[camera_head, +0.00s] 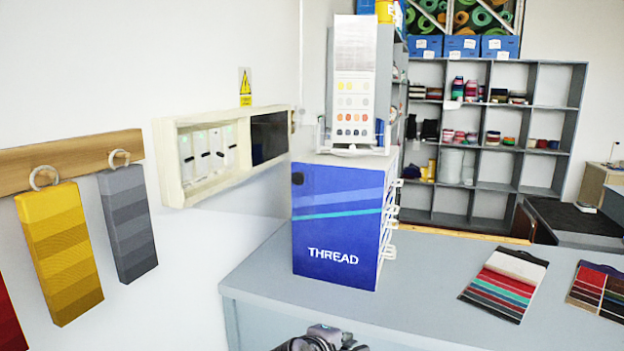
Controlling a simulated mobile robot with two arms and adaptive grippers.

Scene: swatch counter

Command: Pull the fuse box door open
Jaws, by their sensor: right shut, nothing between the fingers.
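The fuse box (167,160) is a long cream box fixed to the white wall, left of the middle of the head view. Several white switch units (208,152) show inside its left part. A dark panel (269,137) fills its right part. I cannot tell how the door is set from this angle. My right gripper (318,342) is at the bottom edge, partly cut off, low in front of the counter and well apart from the fuse box. It is shut and holds nothing. My left gripper is out of view.
A blue THREAD cabinet (335,222) stands on the grey counter (420,305), right of the fuse box, with a colour chart stand (355,85) on top. Yellow (62,255) and grey (128,228) swatches hang at left. Swatch cards (505,283) lie on the counter.

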